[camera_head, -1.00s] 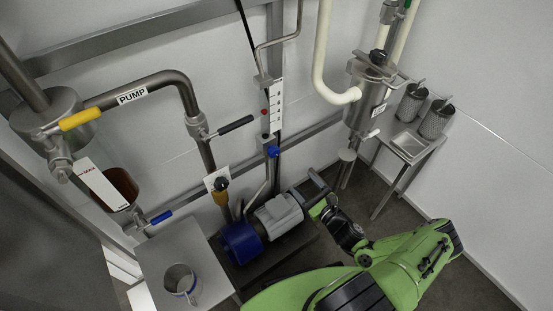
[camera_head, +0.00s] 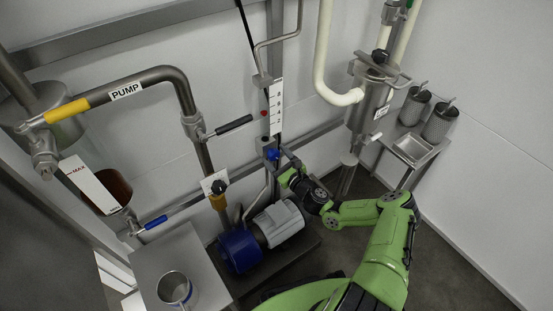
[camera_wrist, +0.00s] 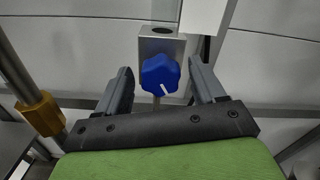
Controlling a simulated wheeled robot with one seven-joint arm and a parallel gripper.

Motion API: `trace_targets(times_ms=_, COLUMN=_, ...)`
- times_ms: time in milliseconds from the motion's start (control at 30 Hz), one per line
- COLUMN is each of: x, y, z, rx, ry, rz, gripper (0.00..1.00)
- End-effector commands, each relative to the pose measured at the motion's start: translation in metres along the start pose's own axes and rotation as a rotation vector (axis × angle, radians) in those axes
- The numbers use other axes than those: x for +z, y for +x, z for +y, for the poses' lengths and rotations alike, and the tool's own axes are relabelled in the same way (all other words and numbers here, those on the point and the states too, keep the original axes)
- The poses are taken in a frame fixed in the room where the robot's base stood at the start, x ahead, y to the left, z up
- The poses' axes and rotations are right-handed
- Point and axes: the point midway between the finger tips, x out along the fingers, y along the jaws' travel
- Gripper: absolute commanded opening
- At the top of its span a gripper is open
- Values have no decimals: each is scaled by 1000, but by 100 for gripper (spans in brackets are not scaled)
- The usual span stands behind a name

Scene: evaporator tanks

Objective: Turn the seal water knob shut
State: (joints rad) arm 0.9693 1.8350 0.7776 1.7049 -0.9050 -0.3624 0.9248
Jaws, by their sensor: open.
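The blue lobed knob (camera_wrist: 161,74) with a white pointer line is on the front of a grey metal block (camera_wrist: 160,44) in the wrist view. In the head view the knob (camera_head: 272,154) sits below the white scale plate (camera_head: 276,105), and my gripper reaches it from the lower right. My gripper (camera_wrist: 161,82) is open, with one finger on each side of the knob. Gaps show between the knob and both fingers. The pointer line slants toward the lower right. I cannot tell how deep the fingertips reach past the knob.
A brass fitting on a pipe (camera_wrist: 40,112) stands left of my gripper in the wrist view. Below the knob are the blue and grey pump motor (camera_head: 262,232). A steel filter vessel (camera_head: 370,98) hangs to the right. A black-handled valve (camera_head: 234,125) is to the left.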

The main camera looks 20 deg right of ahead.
Motion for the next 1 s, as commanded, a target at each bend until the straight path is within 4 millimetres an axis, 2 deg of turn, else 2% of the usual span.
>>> trace_targets(times_ms=100, x=0, y=0, z=0, rx=0, ry=0, rz=0, gripper=67)
trace_targets(times_ms=467, x=0, y=-1, z=0, rx=1, ry=0, rz=0, gripper=13)
trace_targets(times_ms=767, x=0, y=-1, z=1, rx=2, ry=-40, rz=1, gripper=13)
trace_targets(times_ms=1000, x=0, y=-1, z=1, rx=2, ry=-179, rz=1, gripper=13)
